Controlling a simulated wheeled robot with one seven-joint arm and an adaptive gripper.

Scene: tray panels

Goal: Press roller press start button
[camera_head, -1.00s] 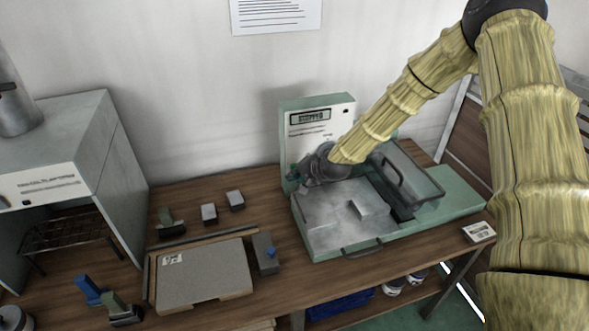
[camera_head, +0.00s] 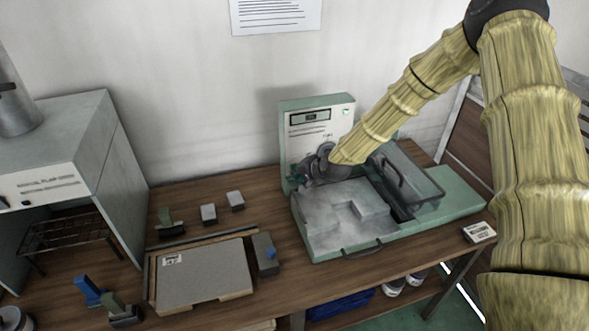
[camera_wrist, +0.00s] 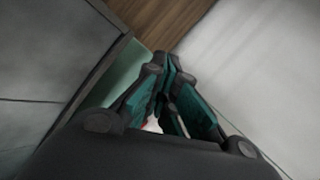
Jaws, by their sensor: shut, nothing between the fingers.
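The roller press has a green and white upright panel (camera_head: 298,118) with a small display (camera_head: 310,117) and a lit green indicator (camera_head: 346,112). Its grey metal bed (camera_head: 325,232) lies in front, with a raised block on it. My gripper (camera_head: 300,177) is at the lower left of the panel face, shut and empty. Its teal fingers also show in the wrist view (camera_wrist: 172,68), tips together. A start button is not visible; the gripper covers that part of the panel. I cannot tell whether the fingertips touch the panel.
A clear cover with a handle (camera_head: 425,190) sits at the press's right. A grey cabinet (camera_head: 110,150) stands at far left. A labelled box (camera_head: 479,232) lies right.

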